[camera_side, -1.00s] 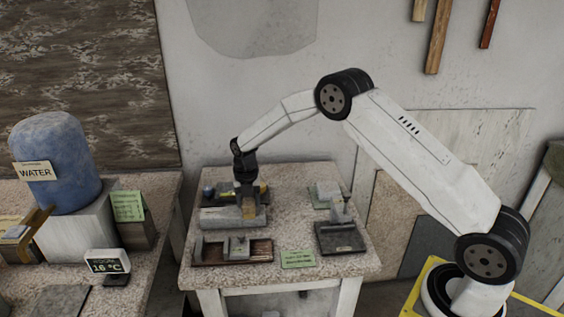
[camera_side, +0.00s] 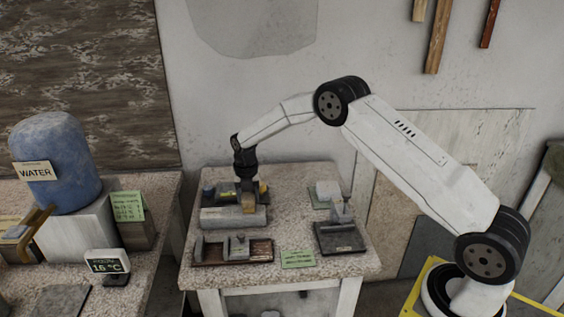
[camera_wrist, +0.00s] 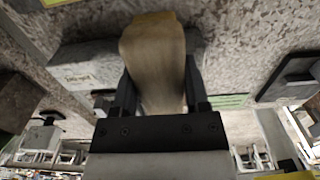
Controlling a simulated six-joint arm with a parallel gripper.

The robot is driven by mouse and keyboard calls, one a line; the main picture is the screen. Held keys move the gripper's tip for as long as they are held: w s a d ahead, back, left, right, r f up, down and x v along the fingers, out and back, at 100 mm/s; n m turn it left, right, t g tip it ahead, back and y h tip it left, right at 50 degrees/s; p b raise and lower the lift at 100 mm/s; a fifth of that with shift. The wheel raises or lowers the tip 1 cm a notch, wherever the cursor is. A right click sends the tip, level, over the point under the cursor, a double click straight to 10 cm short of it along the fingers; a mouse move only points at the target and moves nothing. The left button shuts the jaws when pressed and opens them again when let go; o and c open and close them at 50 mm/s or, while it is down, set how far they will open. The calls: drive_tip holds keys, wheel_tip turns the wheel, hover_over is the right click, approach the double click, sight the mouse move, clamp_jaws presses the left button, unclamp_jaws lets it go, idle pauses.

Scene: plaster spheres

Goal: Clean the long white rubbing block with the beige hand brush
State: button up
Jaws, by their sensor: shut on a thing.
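My gripper (camera_side: 247,189) is shut on the beige hand brush (camera_side: 249,203), which shows small in the side view. In the wrist view the brush's beige body (camera_wrist: 155,65) stands between the two dark fingers and hides much of what lies beyond it. The long pale rubbing block (camera_side: 218,219) lies on the speckled table, below and around the brush in the side view. Its lettered side (camera_wrist: 82,76) shows left of the brush in the wrist view. I cannot tell whether the brush touches the block.
A brown-framed tray (camera_side: 262,257) with grey pieces lies in front of the block. A green card (camera_side: 298,259) is beside it. A dark plate (camera_side: 349,244) with a grey piece and a pale block (camera_side: 327,188) are at right. The table (camera_side: 288,205) is bare between them.

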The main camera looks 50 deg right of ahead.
sight(248, 201)
drive_tip(key=shift+s+a+r, duration=0.7)
drive_tip(key=shift+s+a, duration=0.1)
drive_tip(key=shift+f, duration=0.65)
idle(0.8)
drive_tip(key=shift+s+a, duration=0.35)
drive_tip(key=shift+s+a, duration=0.1)
drive_tip(key=shift+s+a, duration=0.3)
idle(0.7)
drive_tip(key=shift+w+d, duration=0.8)
